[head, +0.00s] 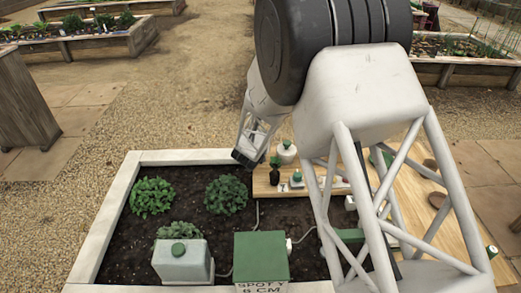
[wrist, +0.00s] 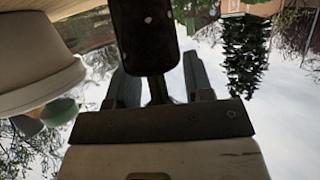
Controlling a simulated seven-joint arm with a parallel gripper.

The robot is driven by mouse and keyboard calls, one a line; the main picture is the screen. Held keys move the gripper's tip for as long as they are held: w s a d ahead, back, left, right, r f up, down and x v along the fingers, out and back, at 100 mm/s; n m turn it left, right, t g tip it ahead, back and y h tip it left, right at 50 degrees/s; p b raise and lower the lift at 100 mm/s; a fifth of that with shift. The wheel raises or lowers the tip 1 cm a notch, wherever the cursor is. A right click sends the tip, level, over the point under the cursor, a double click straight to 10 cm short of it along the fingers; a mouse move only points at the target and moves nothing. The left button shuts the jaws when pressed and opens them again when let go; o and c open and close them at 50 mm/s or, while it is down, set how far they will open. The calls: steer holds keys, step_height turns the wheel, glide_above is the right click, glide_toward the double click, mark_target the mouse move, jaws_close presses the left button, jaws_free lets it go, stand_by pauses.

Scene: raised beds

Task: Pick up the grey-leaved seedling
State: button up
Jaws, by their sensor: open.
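On the wooden board (head: 264,188) in the raised bed stands a small seedling in a dark pot (head: 275,176). Its leaves look dark green; I see no clearly grey leaves in the head view. My gripper (head: 244,160) points down just left of this seedling, apart from it in the picture. In the wrist view my gripper (wrist: 161,88) has its two fingers spread apart. A dark rounded block with a thin stalk (wrist: 145,35) shows at the top there, and I cannot tell what it is. My arm hides much of the board's right side.
Leafy plants (head: 227,194), a grey box (head: 183,262) and a green box (head: 261,257) occupy the bed. Bare soil (head: 130,240) lies at left.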

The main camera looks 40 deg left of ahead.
steer(key=c, duration=0.8)
steer(key=shift+r, duration=0.1)
steer(key=shift+r, duration=4.9)
